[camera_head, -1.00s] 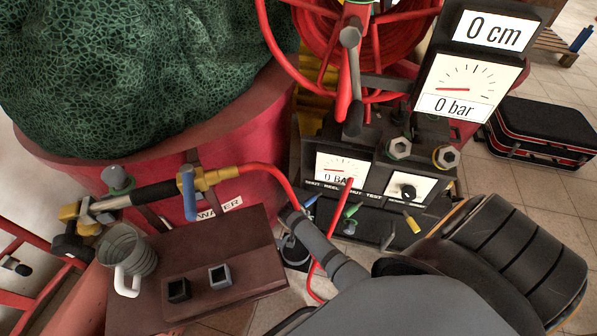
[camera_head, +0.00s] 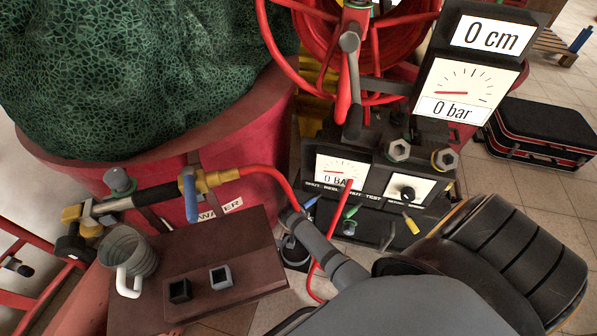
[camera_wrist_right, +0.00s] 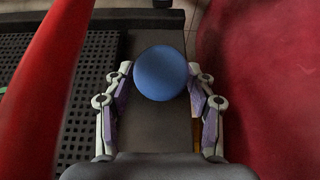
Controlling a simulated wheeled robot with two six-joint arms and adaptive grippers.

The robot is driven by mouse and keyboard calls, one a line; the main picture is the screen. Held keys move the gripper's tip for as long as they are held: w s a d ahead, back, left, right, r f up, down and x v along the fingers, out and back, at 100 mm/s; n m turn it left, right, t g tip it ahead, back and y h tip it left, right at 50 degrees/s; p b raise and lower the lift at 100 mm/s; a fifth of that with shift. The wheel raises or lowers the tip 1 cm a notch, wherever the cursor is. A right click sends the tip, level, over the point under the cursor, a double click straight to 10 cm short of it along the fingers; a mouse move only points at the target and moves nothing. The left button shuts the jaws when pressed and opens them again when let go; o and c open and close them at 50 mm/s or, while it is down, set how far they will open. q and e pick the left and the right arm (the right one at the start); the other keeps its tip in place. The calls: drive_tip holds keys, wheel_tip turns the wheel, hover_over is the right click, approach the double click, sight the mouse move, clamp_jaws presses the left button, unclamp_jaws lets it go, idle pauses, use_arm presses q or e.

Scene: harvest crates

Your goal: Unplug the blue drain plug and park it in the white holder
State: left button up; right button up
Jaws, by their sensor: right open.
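In the right wrist view a round blue knob, the drain plug (camera_wrist_right: 161,73), sits between the two fingers of my right gripper (camera_wrist_right: 160,82). The fingers are open on either side of it, and I cannot tell whether they touch it. In the head view my right arm reaches in from the lower right, and its gripper and the plug cannot be made out. A small pale grey-white square holder (camera_head: 220,278) with a dark opening stands on a brown board, beside a black one (camera_head: 179,291). My left gripper is not in view.
A clear jug (camera_head: 128,252) stands on the brown board (camera_head: 225,240). A brass water valve with a blue lever (camera_head: 188,192) and a red hose (camera_head: 262,168) is behind. A gauge panel (camera_head: 345,168) is beyond my arm. The red tub (camera_wrist_right: 270,95) is close on the wrist view's right.

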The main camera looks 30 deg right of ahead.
clamp_jaws()
drive_tip(key=shift+o, duration=2.1)
unclamp_jaws()
drive_tip(key=v, duration=1.2)
